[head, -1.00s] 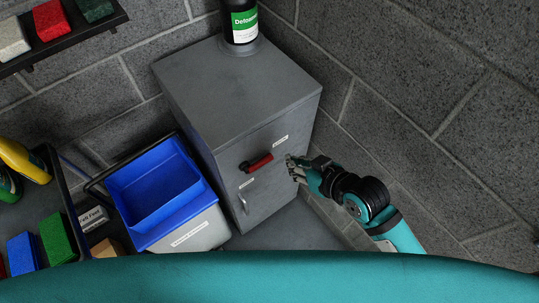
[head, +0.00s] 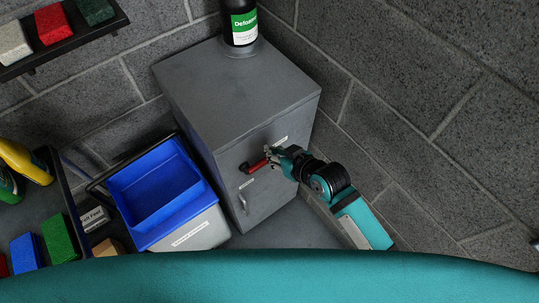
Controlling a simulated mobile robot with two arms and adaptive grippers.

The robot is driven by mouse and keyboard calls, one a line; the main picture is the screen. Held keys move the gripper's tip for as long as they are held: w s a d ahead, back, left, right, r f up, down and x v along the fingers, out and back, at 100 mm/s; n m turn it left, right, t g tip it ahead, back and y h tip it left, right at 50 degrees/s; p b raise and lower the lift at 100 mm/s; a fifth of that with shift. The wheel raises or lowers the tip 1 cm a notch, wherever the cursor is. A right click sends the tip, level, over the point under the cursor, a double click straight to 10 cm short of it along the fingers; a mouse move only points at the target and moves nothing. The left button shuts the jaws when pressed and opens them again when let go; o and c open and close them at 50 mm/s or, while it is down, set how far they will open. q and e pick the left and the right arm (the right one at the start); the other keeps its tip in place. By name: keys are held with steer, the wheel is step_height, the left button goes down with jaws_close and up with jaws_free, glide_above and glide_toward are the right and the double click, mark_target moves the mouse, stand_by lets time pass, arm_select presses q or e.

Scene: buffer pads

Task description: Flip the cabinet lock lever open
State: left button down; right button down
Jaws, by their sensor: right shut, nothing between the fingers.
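The grey cabinet (head: 195,100) stands in the corner of the block walls. On its front is the red lock lever (head: 256,165) with a dark pivot at its left end. The lever lies roughly sideways, tilted up to the right. My right gripper (head: 268,152) is at the right end of the lever, with its fingers shut and nothing between them. It partly covers that end; I cannot tell whether it touches the lever. The metal door handle (head: 243,204) is below the lever. My left gripper is not in view.
A blue bucket (head: 150,187) on a pale bin stands close to the cabinet's left. A bottle with a green label (head: 243,25) stands on the cabinet. Pads and a yellow bottle (head: 24,161) are at left. The block wall is close behind my right arm.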

mark_target(258, 163)
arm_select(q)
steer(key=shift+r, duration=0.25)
arm_select(e)
steer(key=shift+w+a+f, duration=0.15)
steer(key=shift+a+f, duration=0.05)
steer(key=shift+f, duration=0.55)
steer(key=shift+w+a+f, duration=0.2)
steer(key=shift+f, duration=0.55)
steer(key=shift+w+a+f, duration=0.15)
steer(key=shift+a+f, duration=0.05)
steer(key=shift+f, duration=0.55)
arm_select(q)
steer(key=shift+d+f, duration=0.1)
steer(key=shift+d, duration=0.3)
arm_select(e)
steer(key=shift+f, duration=0.1)
